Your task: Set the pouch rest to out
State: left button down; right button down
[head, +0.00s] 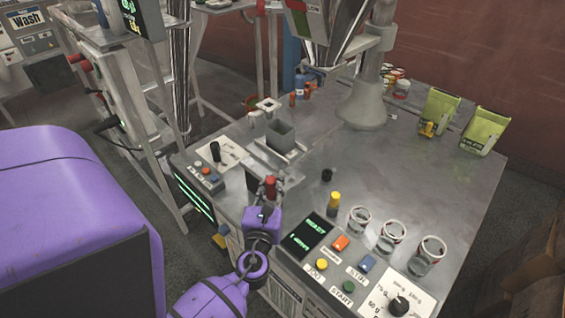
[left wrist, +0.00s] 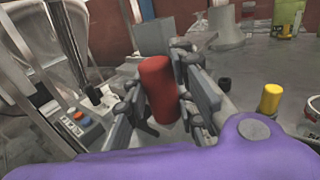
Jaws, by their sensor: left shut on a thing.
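A red cylindrical knob (head: 270,184) stands upright on the grey table, at the near end of a grey metal slide piece (head: 262,164). In the left wrist view the knob (left wrist: 157,84) fills the space between the fingers. My left gripper (head: 268,192) is shut on this knob, with a finger on each side; the fingers hide its lower part. A grey box-shaped holder (head: 280,136) stands just behind the slide piece. I cannot tell from the frames how the knob joins the pouch rest. My right gripper is out of view.
To the right are a yellow-topped knob (head: 334,203), a small black knob (head: 327,175), a control panel (head: 310,238) with coloured buttons, and several glass jars (head: 392,236). A black lever (head: 215,152) is to the left. Green pouches (head: 482,131) stand far right.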

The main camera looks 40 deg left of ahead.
pick_arm(q)
jog(key=shift+s+a, duration=0.1)
jog(key=shift+s, duration=1.1)
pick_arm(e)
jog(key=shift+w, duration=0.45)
pick_arm(q)
jog(key=shift+f, duration=0.1)
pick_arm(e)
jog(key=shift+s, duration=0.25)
pick_arm(q)
jog(key=c, duration=1.7)
grip_release()
jog(key=shift+s, duration=0.1)
jog(key=shift+o, duration=1.3)
jog(key=shift+s, duration=0.1)
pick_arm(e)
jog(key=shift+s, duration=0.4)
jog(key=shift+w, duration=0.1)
